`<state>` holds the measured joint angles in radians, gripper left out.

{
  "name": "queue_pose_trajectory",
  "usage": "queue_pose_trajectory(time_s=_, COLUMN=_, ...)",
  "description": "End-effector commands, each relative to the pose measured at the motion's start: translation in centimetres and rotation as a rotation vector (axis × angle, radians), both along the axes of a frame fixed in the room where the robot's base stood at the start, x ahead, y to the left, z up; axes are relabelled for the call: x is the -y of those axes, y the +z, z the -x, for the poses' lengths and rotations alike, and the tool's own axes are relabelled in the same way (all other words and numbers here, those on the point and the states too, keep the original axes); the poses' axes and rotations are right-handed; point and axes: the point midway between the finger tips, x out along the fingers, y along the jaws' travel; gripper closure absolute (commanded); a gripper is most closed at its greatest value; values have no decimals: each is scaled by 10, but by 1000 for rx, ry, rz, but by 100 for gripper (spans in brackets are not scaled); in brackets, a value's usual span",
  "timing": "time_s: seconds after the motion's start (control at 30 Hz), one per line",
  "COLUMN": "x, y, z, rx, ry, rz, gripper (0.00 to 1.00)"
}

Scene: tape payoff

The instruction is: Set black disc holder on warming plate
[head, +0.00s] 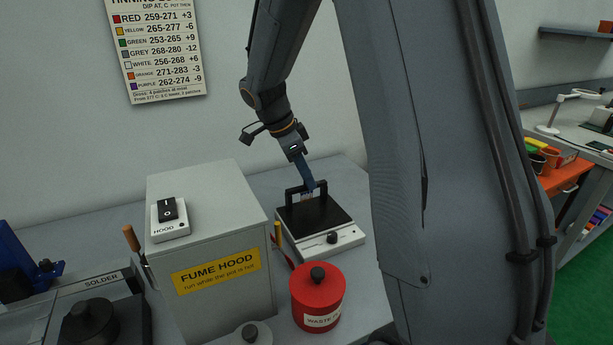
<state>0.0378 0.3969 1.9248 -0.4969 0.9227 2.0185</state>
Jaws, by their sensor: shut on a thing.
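The warming plate (342,239) is a white unit with a black square top and a dark knob on its front. The black disc holder (290,198) shows as a dark upright frame at the back of the black top. My gripper (309,185) points down from above, with its blue fingers at the upper bar of the holder, and is shut on it. The holder appears to be over or on the plate. I cannot tell whether its base touches the surface. The fingers hide part of the frame.
A grey fume hood box (209,243) with a switch (168,210) on top stands left of the plate. A red waste pot (317,297) stands in front of it. A solder unit (95,320) is at the lower left. My arm blocks the view to the right.

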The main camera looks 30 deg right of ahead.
Motion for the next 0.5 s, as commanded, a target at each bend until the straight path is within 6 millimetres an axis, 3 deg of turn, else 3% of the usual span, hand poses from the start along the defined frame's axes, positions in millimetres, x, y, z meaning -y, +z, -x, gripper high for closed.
queue_pose_trajectory(time_s=0.2, x=0, y=-3, z=0, rx=0, ry=0, rz=0, gripper=100)
queue_pose_trajectory(time_s=0.23, x=0, y=-2, z=0, rx=0, ry=0, rz=0, gripper=78)
queue_pose_trajectory(time_s=0.33, x=0, y=-2, z=0, rx=0, ry=0, rz=0, gripper=61)
queue_pose_trajectory(time_s=0.5, x=0, y=-2, z=0, rx=0, ry=0, rz=0, gripper=61)
